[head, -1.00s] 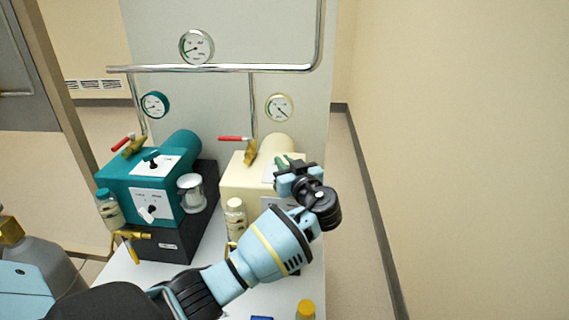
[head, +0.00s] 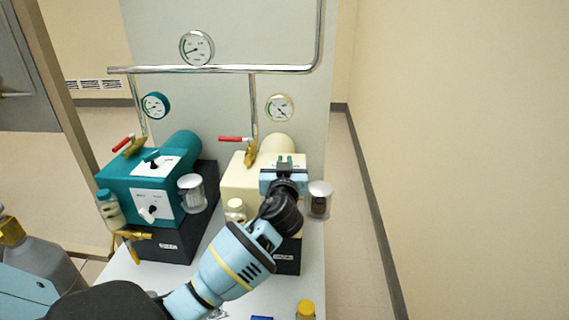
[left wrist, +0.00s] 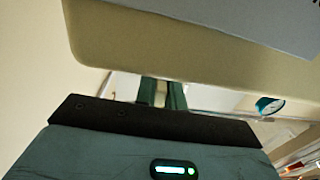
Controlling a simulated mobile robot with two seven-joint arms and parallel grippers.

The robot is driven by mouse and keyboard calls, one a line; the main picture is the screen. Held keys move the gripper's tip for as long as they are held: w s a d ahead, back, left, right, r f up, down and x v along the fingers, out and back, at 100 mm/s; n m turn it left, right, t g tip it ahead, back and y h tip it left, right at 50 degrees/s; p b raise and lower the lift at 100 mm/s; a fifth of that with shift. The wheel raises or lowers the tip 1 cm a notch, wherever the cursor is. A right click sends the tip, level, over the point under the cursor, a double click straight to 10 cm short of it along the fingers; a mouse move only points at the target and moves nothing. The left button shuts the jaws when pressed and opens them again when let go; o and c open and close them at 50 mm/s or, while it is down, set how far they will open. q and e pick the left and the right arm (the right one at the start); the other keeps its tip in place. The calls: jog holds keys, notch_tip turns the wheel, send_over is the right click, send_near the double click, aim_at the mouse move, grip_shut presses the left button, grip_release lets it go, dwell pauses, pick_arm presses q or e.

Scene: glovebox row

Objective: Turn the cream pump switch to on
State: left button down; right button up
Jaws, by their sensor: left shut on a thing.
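The cream pump (head: 238,182) stands on a black base on the white bench, right of the teal pump. Its pale front panel is mostly covered by my left gripper (head: 284,162), whose green fingers sit at the panel's upper part. The cream pump switch is hidden behind the gripper, so its position cannot be read. In the left wrist view my fingers (left wrist: 162,93) are close together and their tips pass behind the edge of the cream body (left wrist: 170,45). They are shut on a small part there, which seems to be the switch. My right gripper is not in view.
The teal pump (head: 118,188) has a black switch (head: 152,158) on top. A dark-filled jar (head: 319,200) hangs right of my wrist, and a small bottle (head: 235,208) is left of it. A red-handled valve (head: 235,139) and cream gauge (head: 280,107) stand behind. A yellow-capped bottle (head: 306,309) is near.

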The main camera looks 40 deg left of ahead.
pick_arm(q)
jog(key=shift+m+h, duration=0.3)
jog(key=shift+h, duration=0.1)
jog(key=c, duration=1.5)
grip_release()
jog(key=shift+s+d+t, duration=0.15)
jog(key=shift+t, duration=0.15)
jog(key=v, duration=0.7)
jog(key=shift+s, duration=0.25)
jog(key=shift+d, duration=0.1)
